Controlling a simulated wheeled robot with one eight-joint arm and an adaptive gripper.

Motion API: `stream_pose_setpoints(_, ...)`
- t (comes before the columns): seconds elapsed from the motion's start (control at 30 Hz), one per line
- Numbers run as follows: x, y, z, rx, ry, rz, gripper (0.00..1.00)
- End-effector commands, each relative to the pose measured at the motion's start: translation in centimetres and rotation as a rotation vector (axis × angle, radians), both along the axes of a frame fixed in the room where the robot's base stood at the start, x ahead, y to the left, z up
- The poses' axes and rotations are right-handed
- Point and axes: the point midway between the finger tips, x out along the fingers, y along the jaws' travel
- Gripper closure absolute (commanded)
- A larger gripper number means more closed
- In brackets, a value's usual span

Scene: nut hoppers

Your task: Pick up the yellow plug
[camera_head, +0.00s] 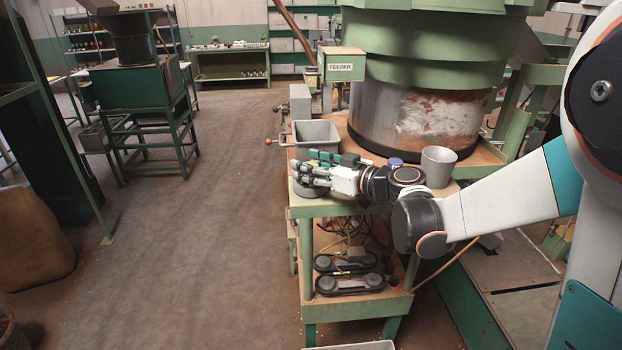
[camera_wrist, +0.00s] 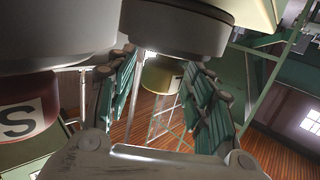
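I cannot make out a yellow plug for certain in either view. My gripper (camera_head: 316,170) is over the near left corner of the green-framed bench. In the wrist view its two green-padded fingers (camera_wrist: 163,95) stand apart with a gap between them, and nothing is seen clamped there. A grey cylindrical thing (camera_wrist: 178,28) shows at the top, partly behind the fingers. A dull yellow drum-like shape on thin legs (camera_wrist: 161,76) shows in the gap, seemingly farther off. A dark grey round thing (camera_head: 308,190) lies under the gripper, partly hidden.
A grey bin (camera_head: 316,136) stands behind the gripper, and a grey cup (camera_head: 438,166) stands right of my wrist. A blue-topped thing (camera_head: 396,162) is beside my wrist. The big rusty feeder drum (camera_head: 420,120) rises behind. Black parts (camera_head: 350,283) lie on the lower shelf.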

Motion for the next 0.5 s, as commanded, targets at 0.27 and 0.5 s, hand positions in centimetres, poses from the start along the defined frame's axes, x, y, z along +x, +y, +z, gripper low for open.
stream_pose_setpoints(0.27, 0.0, -0.02, 0.02, 0.0, 0.0, 0.0, 1.0)
stream_pose_setpoints(0.5, 0.0, -0.02, 0.17, 0.0, 0.0, 0.0, 1.0)
